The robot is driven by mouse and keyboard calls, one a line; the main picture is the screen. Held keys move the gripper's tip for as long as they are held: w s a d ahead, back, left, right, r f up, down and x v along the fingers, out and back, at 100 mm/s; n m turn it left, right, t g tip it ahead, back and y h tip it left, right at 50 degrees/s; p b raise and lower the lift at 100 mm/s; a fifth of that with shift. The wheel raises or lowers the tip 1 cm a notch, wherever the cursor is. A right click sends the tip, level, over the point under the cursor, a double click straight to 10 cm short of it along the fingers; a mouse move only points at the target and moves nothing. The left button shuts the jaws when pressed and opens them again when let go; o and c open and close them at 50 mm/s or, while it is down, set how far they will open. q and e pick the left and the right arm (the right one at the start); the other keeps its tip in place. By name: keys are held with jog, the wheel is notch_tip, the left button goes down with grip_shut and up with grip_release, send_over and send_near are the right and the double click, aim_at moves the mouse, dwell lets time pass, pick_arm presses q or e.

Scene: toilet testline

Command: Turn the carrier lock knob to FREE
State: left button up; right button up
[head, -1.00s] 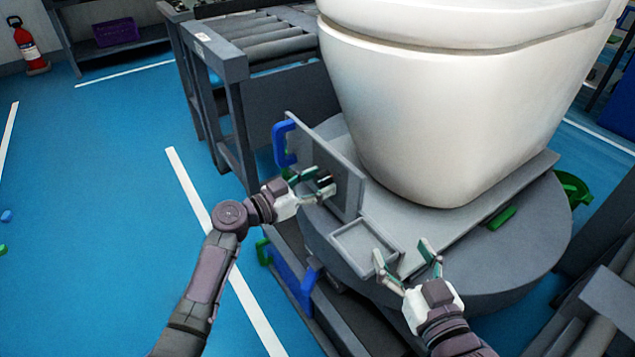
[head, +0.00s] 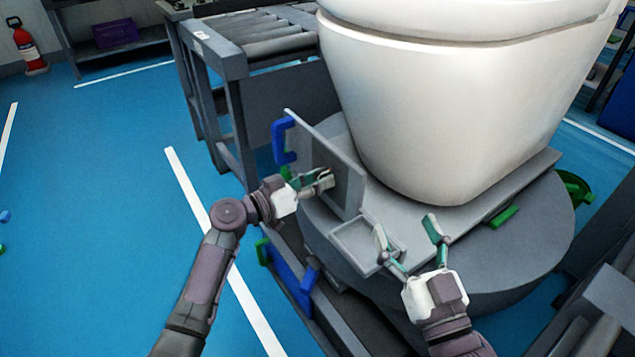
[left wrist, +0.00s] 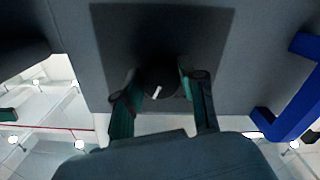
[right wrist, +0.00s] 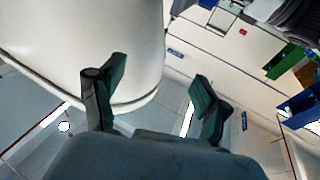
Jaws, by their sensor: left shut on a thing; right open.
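The carrier lock knob (left wrist: 158,82) is a round black knob with a white mark, on a dark square patch of an upright grey panel (head: 350,185). In the left wrist view it sits between the two fingers of my left gripper (left wrist: 160,90), which is shut on it. In the head view my left gripper (head: 322,179) is at the panel's face and hides most of the knob. My right gripper (head: 408,230) is open and empty beside a small grey tray (head: 352,249). The right wrist view shows its fingers (right wrist: 155,90) apart with nothing between them.
A large white toilet (head: 450,110) stands on a grey plate on the round turntable (head: 535,245), close to both arms. A blue handle (head: 279,142) sticks out at the panel's left edge. A roller conveyor (head: 270,40) is behind. Blue floor at left is open.

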jog(key=f+g+p, duration=0.1)
jog(key=f+g, duration=0.1)
jog(key=f, duration=0.1)
jog(key=d+f+g+h, duration=0.1)
jog(key=f+g, duration=0.1)
jog(key=f, duration=0.1)
jog(key=s+f+g+h+p, duration=0.1)
jog(key=f+g, duration=0.1)
jog(key=f, duration=0.1)
jog(key=shift+s+d+p, duration=0.1)
jog(key=shift+d+p, duration=0.25)
pick_arm(q)
jog(key=shift+n, duration=6.3)
pick_arm(e)
jog(key=shift+s+d+f+g, duration=0.15)
jog(key=shift+s+f+g, duration=0.25)
jog(key=shift+f, duration=0.3)
pick_arm(q)
jog(key=o, duration=1.1)
pick_arm(e)
jog(key=shift+w, duration=0.1)
pick_arm(q)
jog(key=shift+s+a, duration=0.1)
